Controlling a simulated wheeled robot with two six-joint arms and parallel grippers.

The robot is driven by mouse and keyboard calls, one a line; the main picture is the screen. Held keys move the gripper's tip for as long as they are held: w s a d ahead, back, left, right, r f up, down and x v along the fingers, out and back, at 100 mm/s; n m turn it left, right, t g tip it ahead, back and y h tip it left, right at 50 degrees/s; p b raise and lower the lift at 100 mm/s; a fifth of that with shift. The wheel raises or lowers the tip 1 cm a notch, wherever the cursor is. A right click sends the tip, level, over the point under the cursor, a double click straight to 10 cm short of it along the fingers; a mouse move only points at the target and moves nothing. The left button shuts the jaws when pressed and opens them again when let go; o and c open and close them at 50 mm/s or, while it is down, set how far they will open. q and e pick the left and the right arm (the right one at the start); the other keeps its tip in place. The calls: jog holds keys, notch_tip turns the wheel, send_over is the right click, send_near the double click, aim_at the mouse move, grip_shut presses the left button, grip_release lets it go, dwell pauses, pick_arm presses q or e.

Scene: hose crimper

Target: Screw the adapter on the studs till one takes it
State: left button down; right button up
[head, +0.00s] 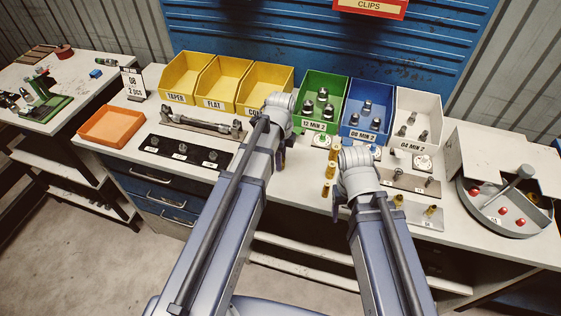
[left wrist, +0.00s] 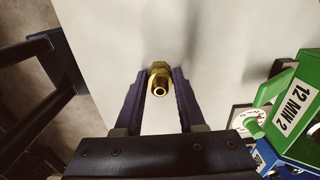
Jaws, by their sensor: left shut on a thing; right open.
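A brass adapter (left wrist: 159,80) is held between the two fingers of my left gripper (left wrist: 160,82), with its open end towards the left wrist camera. The pale worktop lies beyond it, with no stud at its tip. In the head view the left fingers are mostly hidden behind the wrist, over the worktop. A black strip (head: 197,166) with three short silver studs (head: 183,148) lies near the bench's front edge, left of my left gripper. My right gripper (head: 337,200) is mostly hidden by its wrist, right of several upright brass fittings (head: 329,172).
Yellow bins (head: 222,90), a green bin (head: 318,100), a blue bin (head: 368,105) and a white bin (head: 416,113) line the back. An orange tray (head: 112,127) stands left. A grey round tray (head: 505,215) and small plates (head: 410,182) are at right.

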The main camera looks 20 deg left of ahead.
pick_arm(q)
notch_tip(320, 180, up, 7)
jog(key=p, duration=0.7)
jog(key=shift+r, duration=0.1)
pick_arm(e)
notch_tip(320, 180, up, 7)
